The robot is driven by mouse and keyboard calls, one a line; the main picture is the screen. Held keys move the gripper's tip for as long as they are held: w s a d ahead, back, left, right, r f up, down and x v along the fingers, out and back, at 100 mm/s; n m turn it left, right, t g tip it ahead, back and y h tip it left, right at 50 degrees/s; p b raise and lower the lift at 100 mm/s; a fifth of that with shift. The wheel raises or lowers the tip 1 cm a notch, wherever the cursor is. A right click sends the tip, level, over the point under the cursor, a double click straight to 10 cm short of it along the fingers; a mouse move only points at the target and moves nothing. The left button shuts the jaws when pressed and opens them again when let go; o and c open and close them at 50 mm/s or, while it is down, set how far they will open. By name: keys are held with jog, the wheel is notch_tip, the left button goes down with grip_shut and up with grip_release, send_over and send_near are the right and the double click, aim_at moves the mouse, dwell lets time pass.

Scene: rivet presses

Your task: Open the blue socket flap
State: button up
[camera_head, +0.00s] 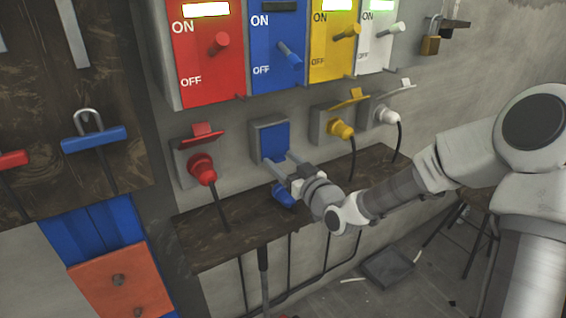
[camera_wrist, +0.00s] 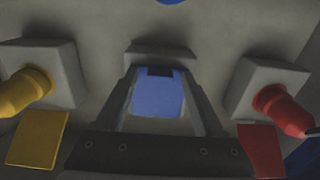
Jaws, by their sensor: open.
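The blue socket flap (camera_head: 275,140) lies flat over the front of its grey socket box (camera_head: 256,138), so it looks closed. It also shows in the wrist view (camera_wrist: 157,97), between my two fingers. My gripper (camera_head: 273,160) is open, with its fingertips at the lower part of the flap, one on either side. In the wrist view the open fingers (camera_wrist: 162,78) reach toward the socket box on both sides of the flap. I cannot tell whether they touch it. A blue plug (camera_head: 283,195) is at the shelf below my gripper, partly hidden by it.
The red plug (camera_head: 202,168) sits in the socket to the left, its flap raised. The yellow plug (camera_head: 341,129) and white plug (camera_head: 384,115) sit in sockets to the right, with cables hanging. A dark wooden shelf (camera_head: 215,242) runs below. Coloured switch panels (camera_head: 272,50) are above.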

grip_shut()
dwell(1.3)
